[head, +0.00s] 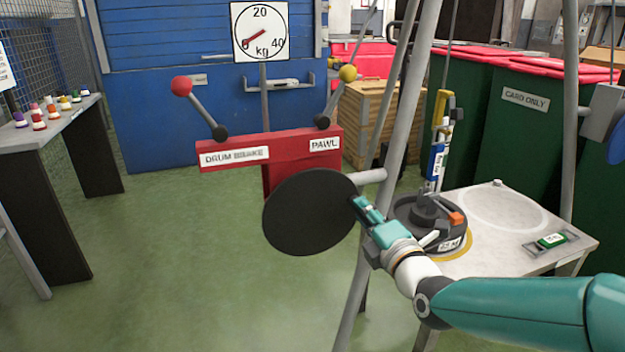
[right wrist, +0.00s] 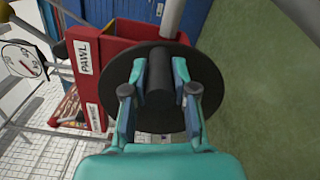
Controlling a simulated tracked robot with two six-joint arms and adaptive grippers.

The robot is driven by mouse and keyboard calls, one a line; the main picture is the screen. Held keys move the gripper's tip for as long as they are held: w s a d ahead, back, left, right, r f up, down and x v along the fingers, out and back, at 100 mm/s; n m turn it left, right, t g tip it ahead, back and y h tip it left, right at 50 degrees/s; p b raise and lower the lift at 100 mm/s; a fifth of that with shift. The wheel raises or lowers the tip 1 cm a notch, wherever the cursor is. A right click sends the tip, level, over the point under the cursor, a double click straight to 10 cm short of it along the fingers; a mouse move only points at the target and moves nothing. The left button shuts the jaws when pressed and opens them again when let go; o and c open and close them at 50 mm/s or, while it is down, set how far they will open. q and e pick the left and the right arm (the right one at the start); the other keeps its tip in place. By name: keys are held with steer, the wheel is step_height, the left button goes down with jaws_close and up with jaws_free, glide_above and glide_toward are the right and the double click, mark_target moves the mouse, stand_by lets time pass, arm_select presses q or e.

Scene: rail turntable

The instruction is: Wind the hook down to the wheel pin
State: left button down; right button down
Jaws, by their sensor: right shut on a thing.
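My right gripper (head: 364,208) is at the right edge of the black round winch disc (head: 300,215). In the right wrist view, the fingers of my right gripper (right wrist: 160,95) are shut on a dark cylindrical handle (right wrist: 159,72) that stands out from the disc (right wrist: 118,78). A yellow, blue and white piece (head: 437,160), apparently the hook assembly, hangs upright over the dark wheel (head: 405,212) on the white table. Its lower end is close to the wheel's hub; contact cannot be told. The wheel pin cannot be made out. My left gripper is not in view.
The red winch box (head: 270,147) carries a red-knobbed drum brake lever (head: 181,87) and a yellow-knobbed pawl lever (head: 347,74). The dial (head: 262,30) has its needle near 0. Grey frame legs (head: 385,160) stand close to my right arm.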

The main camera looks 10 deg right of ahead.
steer(key=shift+a+r, duration=0.2)
steer(key=shift+r, duration=0.1)
steer(key=shift+a+r+n+p, duration=0.3)
steer(key=shift+r+n+p, duration=0.4)
steer(key=shift+n, duration=0.5)
steer(key=shift+a+r, duration=0.1)
steer(key=shift+s+a+r+n+p, duration=0.1)
steer(key=shift+a+r+n+p, duration=0.2)
steer(key=shift+n, duration=0.3)
steer(key=shift+a+r+n+p, duration=0.15)
steer(key=shift+r+n+p, duration=0.15)
steer(key=shift+n, duration=0.3)
steer(key=shift+a, duration=0.1)
steer(key=shift+s+a+r+n+p, duration=0.1)
steer(key=shift+a+r+n+p, duration=0.3)
steer(key=shift+n+p, duration=0.45)
steer(key=shift+a+n, duration=0.25)
steer(key=shift+n, duration=0.2)
